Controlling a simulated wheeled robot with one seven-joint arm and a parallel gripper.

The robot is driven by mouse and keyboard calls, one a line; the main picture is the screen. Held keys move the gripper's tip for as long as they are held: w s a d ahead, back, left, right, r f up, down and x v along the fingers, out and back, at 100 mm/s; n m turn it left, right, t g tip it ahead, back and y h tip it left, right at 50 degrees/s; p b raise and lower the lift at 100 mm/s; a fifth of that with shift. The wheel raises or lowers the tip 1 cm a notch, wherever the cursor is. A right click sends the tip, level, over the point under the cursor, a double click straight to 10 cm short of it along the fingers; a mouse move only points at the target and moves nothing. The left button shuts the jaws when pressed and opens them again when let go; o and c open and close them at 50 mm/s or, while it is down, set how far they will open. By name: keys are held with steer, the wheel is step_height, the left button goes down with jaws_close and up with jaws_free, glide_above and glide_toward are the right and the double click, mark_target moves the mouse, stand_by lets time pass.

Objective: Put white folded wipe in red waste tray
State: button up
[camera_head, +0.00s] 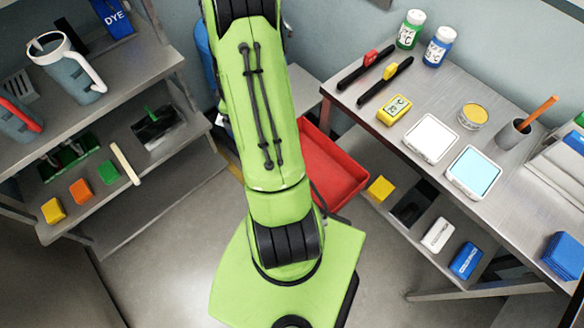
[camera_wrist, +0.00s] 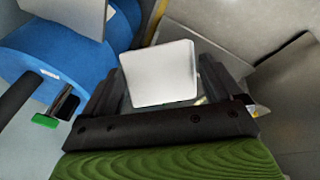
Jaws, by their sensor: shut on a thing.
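The white folded wipe (camera_wrist: 160,72) is in the wrist view, a pale, flat-faced block between the dark fingers of my gripper (camera_wrist: 160,92). My gripper is shut on it and holds it up. The fingertips are partly hidden behind the wipe. The red waste tray (camera_head: 332,168) is in the head view, low down between the two benches, partly covered by my green arm. It does not show in the wrist view. In the head view my arm hides both gripper and wipe, so I cannot tell their distance from the tray.
A blue drum (camera_wrist: 62,68) stands left of my gripper in the wrist view. The right bench (camera_head: 405,110) carries bottles, a white square item (camera_head: 431,137), a light-blue one (camera_head: 474,172) and a cup (camera_head: 512,133). A shelf unit (camera_head: 115,90) with jugs and coloured blocks stands left.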

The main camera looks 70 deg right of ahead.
steer(key=s+d+f+m+g+y+b, duration=0.15)
steer(key=s+g+b, duration=0.3)
steer(key=s, duration=0.75)
steer(key=s+a+f+m+g+y+b, duration=0.1)
steer(key=s+f+g+b, duration=0.3)
steer(key=s, duration=0.8)
steer(key=shift+t, duration=0.55)
steer(key=shift+d+f+b, duration=0.15)
steer(key=shift+f+b, duration=1.25)
steer(key=shift+f, duration=0.8)
steer(key=shift+d+f+b, duration=0.1)
steer(key=shift+f+b, duration=1.3)
steer(key=shift+f, duration=0.75)
steer(key=o, duration=0.6)
steer(key=shift+r+p, duration=0.3)
steer(key=shift+r, duration=0.1)
steer(key=p+v, duration=0.5)
steer(key=v, duration=0.7)
steer(key=shift+r, duration=0.3)
steer(key=shift+a, duration=0.1)
